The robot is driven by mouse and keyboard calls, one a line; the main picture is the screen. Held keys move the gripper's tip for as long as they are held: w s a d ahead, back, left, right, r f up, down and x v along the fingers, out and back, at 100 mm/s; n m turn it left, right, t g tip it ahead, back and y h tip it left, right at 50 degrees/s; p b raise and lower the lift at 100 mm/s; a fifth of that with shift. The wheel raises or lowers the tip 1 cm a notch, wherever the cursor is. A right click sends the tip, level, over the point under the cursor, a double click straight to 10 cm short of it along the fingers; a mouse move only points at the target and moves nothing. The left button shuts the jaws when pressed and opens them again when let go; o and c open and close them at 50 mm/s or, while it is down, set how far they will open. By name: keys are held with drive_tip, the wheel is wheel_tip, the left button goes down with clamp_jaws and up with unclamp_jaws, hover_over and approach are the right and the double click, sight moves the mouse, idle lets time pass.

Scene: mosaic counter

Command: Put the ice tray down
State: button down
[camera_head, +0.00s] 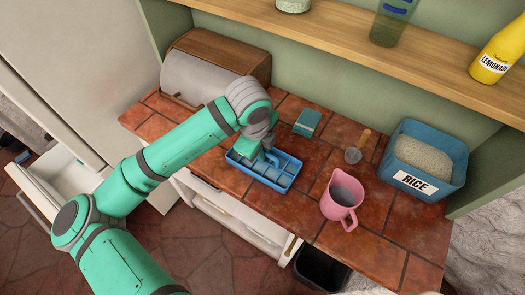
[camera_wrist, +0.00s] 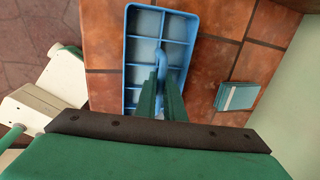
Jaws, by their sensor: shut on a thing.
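The blue ice tray (camera_head: 277,178) is at the mosaic counter (camera_head: 390,240), near its front edge and left of the pink pitcher. It has a handle-like loop in its middle and pale blue compartments. My gripper (camera_head: 269,154) is over the tray's middle, shut on it. In the wrist view the tray (camera_wrist: 136,38) runs lengthwise below my gripper (camera_wrist: 163,85), whose fingers meet the loop. The tray looks level. I cannot tell whether its underside touches the counter.
The pink pitcher (camera_head: 341,195), a scoop (camera_head: 356,150), a blue rice bin (camera_head: 447,180) and a small teal box (camera_head: 307,122) stand nearby. A bread box (camera_head: 215,70) is at the back left. A wooden shelf (camera_head: 400,62) runs above. An open drawer (camera_head: 240,215) is below.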

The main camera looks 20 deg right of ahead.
drive_tip(key=c, duration=1.9)
unclamp_jaws()
drive_tip(key=shift+f, duration=0.1)
drive_tip(key=shift+o, duration=0.2)
wheel_tip(320, 180, up, 12)
drive_tip(key=s+a, duration=0.1)
drive_tip(key=a, duration=0.1)
drive_tip(key=shift+s, duration=0.25)
drive_tip(key=shift+s, duration=0.1)
